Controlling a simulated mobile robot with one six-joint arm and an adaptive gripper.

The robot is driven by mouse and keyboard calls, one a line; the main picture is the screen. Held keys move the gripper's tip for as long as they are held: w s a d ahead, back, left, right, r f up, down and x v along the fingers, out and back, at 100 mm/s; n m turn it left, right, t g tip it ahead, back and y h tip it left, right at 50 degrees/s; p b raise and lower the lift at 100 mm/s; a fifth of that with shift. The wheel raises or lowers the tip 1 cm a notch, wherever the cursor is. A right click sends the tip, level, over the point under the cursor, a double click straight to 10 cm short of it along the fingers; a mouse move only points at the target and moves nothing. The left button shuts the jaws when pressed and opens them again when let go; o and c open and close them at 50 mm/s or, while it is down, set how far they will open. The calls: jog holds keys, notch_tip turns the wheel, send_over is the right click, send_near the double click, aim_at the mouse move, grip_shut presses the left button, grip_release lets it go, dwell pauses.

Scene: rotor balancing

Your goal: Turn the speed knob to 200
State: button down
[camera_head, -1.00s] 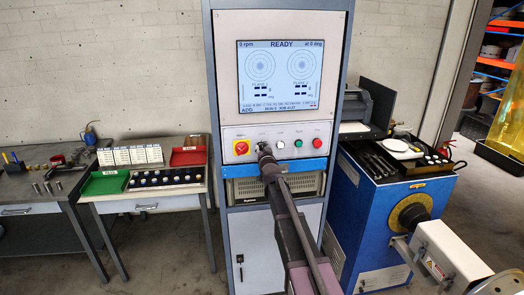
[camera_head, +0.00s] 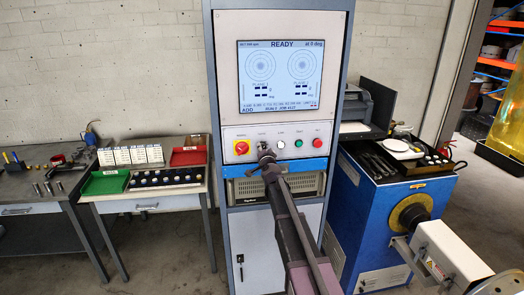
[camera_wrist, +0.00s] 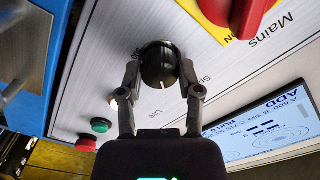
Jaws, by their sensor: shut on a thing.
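The black speed knob (camera_wrist: 158,66) sits on the light control panel, with a pale mark on its rim. My gripper (camera_wrist: 159,75) has one finger on each side of the knob and is shut on it. In the head view my gripper (camera_head: 265,157) reaches the panel from below and hides most of the knob. The screen (camera_head: 281,76) shows READY. Its top left shows a small rpm line whose number I cannot read surely.
The red Mains switch (camera_head: 241,148) on its yellow plate is left of the knob. A white light, a green button (camera_head: 298,143) and a red button (camera_head: 317,142) are to the right. A blue shelf edge (camera_head: 232,168) runs below the panel.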

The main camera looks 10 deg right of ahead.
jog(key=shift+w+m, duration=0.1)
jog(key=shift+m, duration=0.2)
jog(key=shift+c, duration=1.3)
grip_release()
jog(key=shift+s, duration=0.2)
jog(key=s, duration=1.1)
jog(key=shift+s, duration=0.35)
jog(key=shift+a, duration=0.1)
